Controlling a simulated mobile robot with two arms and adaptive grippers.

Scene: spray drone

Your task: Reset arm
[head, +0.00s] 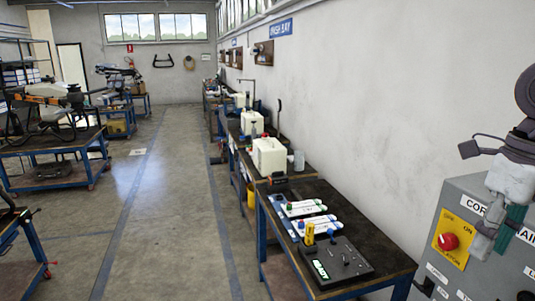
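My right gripper (492,243) hangs at the right edge, pointing down, with a pale body, grey and teal finger parts and dark wrist parts above. It is in front of a grey control box (452,204). I see nothing clearly held, and cannot tell from this angle how far apart its fingers are, or whether they touch the box. The box carries a red knob (448,241) on a yellow plate marked OFF and ON. My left gripper is not in view.
A dark-topped table (373,234) beside the right wall holds a black control unit (335,262) and white panels (318,224). White tanks (269,156) stand on benches behind. Drones sit on tables at left, one on a near table (48,147). The grey aisle floor (170,210) is open.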

